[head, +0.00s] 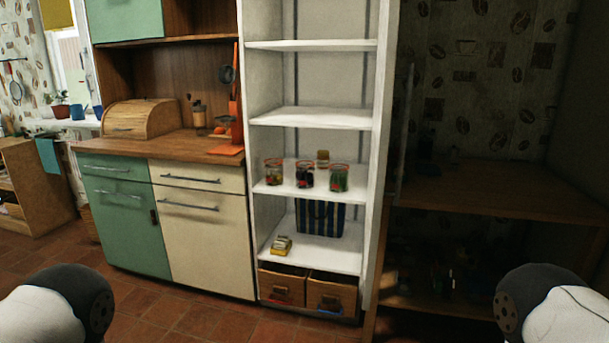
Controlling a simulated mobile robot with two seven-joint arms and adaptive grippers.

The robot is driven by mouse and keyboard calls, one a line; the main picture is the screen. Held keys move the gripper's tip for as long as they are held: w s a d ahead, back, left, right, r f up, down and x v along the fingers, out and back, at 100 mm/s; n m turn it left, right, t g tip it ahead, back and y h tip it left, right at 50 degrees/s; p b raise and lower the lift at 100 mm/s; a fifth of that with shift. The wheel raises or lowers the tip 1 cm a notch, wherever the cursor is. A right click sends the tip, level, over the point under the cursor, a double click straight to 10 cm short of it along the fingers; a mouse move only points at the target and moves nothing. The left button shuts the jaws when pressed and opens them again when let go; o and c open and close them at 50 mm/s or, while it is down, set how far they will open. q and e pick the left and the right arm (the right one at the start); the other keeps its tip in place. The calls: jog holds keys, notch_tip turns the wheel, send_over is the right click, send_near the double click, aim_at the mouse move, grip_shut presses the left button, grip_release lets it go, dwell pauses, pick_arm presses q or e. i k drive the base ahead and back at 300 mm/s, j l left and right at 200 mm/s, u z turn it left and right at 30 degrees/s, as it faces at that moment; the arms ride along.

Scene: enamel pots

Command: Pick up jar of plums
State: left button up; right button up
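Three glass jars with reddish lids stand upright in a row on a middle shelf of the white shelf unit (375,150). The middle jar (305,176) has dark contents that look like plums, but the label is too small to read. The left jar (274,173) has mixed reddish and green contents. The right jar (339,178) looks green with some red. My two arms show only as rounded white and black links at the lower left and lower right corners. Neither gripper is in view, and nothing touches the jars.
A small brownish container (322,158) stands behind the jars. Below are a yellow packet (282,245), a striped box (320,218) and two wooden drawers (331,296). A green and cream cabinet (205,240) stands left, dark shelves (490,190) right. Some tiled floor (190,318) is clear in front.

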aim_at(310, 171)
jog(key=i+j+z, duration=0.25)
jog(key=i+j, duration=0.15)
jog(key=i+j+z, duration=0.45)
jog(key=j, duration=0.2)
jog(key=i+j+z, duration=0.1)
jog(key=j, duration=0.25)
jog(key=i+j+z, duration=0.15)
jog(key=j, duration=0.25)
jog(key=i+j+z, duration=0.15)
jog(key=j, duration=0.25)
jog(key=k+l, duration=0.05)
